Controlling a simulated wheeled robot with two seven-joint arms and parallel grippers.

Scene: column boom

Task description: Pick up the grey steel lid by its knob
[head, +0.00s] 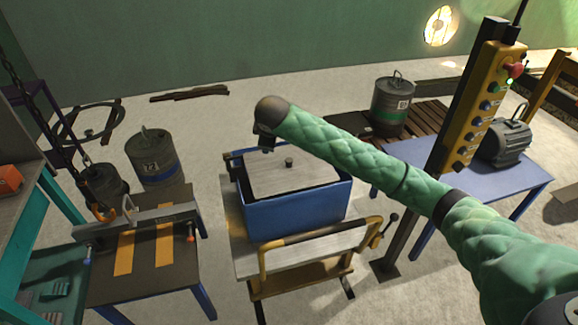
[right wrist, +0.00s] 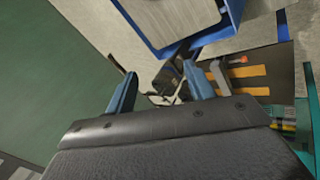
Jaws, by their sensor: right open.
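The grey steel lid (head: 310,179) lies on top of a blue crate (head: 297,213), with its small dark knob (head: 289,162) standing up near the middle. My right gripper (head: 267,145) points down above the crate's back left part, to the left of the knob and apart from it. In the right wrist view the two blue fingers (right wrist: 160,72) are spread with nothing between them. Part of the lid (right wrist: 178,15) and the crate's rim (right wrist: 196,38) show at the top there, but the knob does not show. My left gripper is not in view.
The crate stands on a trolley (head: 341,240) with a yellow and black handle. A control pendant (head: 481,105) hangs at the right, near a blue table (head: 470,168) with a motor (head: 503,143). A drum (head: 155,160) and a striped table (head: 140,262) are at the left.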

